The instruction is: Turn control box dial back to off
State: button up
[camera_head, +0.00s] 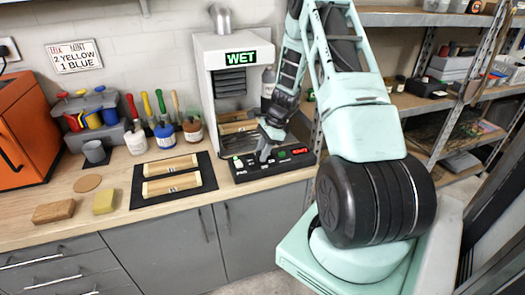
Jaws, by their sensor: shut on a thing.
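The control box (295,162) is a low black unit on the worktop in front of the white booth. Its top shows a small green light or button and a red lit area at the right. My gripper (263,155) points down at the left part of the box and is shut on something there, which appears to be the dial. The dial itself is hidden by the fingers, so its setting cannot be read. The white booth (204,85) behind has a green "WET" display (241,57).
A black mat (206,187) with two wooden pieces lies left of the box. Paint jars and brushes, a grey cup (95,152), a yellow sponge (104,201) and a brown block (54,211) stand farther left. Metal shelving (429,60) rises at the right. The front worktop is mostly clear.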

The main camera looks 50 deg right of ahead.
jog(key=n+g, duration=0.1)
jog(key=n, duration=0.3)
jog(key=shift+w+n+g, duration=0.15)
jog(key=shift+n+g, duration=0.15)
jog(key=shift+g, duration=0.1)
jog(key=shift+w+n+g+b, duration=0.1)
jog(key=shift+n+g+b, duration=0.5)
jog(key=shift+n, duration=1.6)
jog(key=o, duration=1)
jog(key=shift+d, duration=0.1)
jog(key=shift+w+d+r+b, duration=0.15)
jog(key=shift+d+r+b, duration=0.3)
jog(key=shift+b, duration=0.1)
jog(key=w+d+b, duration=0.1)
jog(key=d, duration=0.2)
jog(key=w+d+b, duration=0.1)
jog(key=d, duration=0.3)
jog(key=d+b, duration=0.1)
jog(key=d, duration=0.3)
jog(key=shift+w+r, duration=0.15)
jog(key=shift+w, duration=0.25)
